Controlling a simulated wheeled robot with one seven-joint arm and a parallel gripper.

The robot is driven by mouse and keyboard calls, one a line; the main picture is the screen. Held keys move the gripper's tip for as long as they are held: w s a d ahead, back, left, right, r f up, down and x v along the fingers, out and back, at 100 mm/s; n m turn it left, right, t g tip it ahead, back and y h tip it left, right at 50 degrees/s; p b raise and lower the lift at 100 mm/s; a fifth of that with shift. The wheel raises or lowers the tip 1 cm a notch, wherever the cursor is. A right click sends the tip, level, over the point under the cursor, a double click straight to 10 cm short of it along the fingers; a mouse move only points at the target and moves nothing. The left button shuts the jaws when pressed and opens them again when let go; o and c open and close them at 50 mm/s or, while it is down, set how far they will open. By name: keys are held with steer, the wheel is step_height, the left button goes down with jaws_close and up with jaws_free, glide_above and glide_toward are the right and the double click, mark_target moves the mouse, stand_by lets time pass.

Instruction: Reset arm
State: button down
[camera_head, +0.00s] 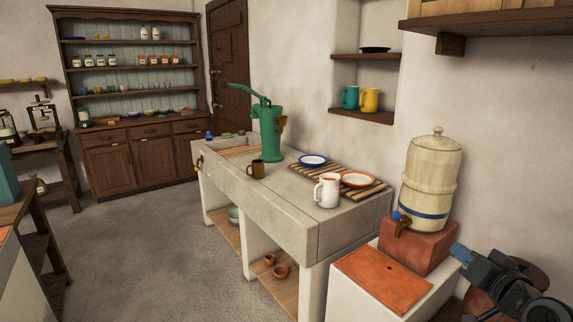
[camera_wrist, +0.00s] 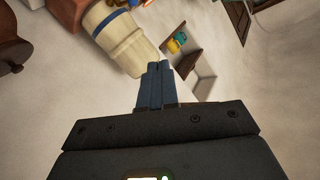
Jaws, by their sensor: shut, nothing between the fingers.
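My gripper (camera_head: 462,254) is at the lower right of the head view, just right of the brick-red block under the cream water crock (camera_head: 431,175). I cannot tell whether it touches the block. In the wrist view my gripper (camera_wrist: 159,66) has its two blue-grey fingers together, with nothing between them. The wrist view is tilted; the crock (camera_wrist: 121,40) lies beyond the fingertips to the upper left. My dark arm comes in from the lower right corner of the head view.
The stone counter (camera_head: 280,215) holds a green pump (camera_head: 268,130), a white pitcher (camera_head: 327,190), a brown mug (camera_head: 257,169) and plates on a slatted rack. A wall shelf (camera_head: 500,24) overhangs the upper right. The floor (camera_head: 130,250) at left is clear.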

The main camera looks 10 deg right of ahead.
steer(key=s+a+f+n+g, duration=0.1)
steer(key=s+a+f, duration=0.5)
steer(key=s+a, duration=0.3)
steer(key=s+a+f+n, duration=0.1)
steer(key=s+a+f, duration=0.55)
steer(key=s, duration=0.45)
steer(key=s+a+r+n+y, duration=0.1)
steer(key=s+a+r, duration=0.3)
steer(key=s, duration=0.6)
steer(key=s+a+r+n+y, duration=0.2)
steer(key=s+a+r+n, duration=0.2)
steer(key=s, duration=0.7)
steer(key=shift+s+a+r+n+b, duration=0.3)
steer(key=shift+a+r, duration=0.2)
steer(key=shift+a, duration=0.45)
